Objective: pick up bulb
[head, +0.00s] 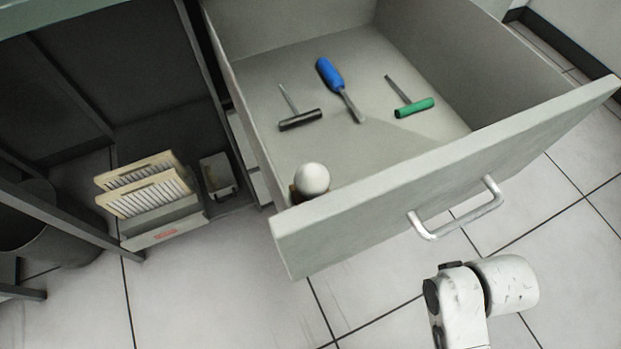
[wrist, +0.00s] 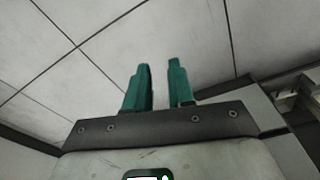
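The white, round bulb (head: 312,179) is inside the open grey drawer (head: 385,195), in its near left corner close to the front panel. Its lower part is dark brownish and partly hidden by the drawer front. My gripper shows in the wrist view with two green fingers (wrist: 161,88) apart and nothing between them. Behind the fingers are pale tiles, and the bulb is not in that view. In the head view my white arm is at the lower right, outside the drawer, and the gripper is not visible there.
In the drawer lie a blue-handled tool (head: 331,75), a black T-handle tool (head: 299,119) and a green T-handle tool (head: 413,107). A metal handle (head: 458,222) sticks out from the drawer front. Card trays (head: 150,190) stand at left. The tiled floor in front is clear.

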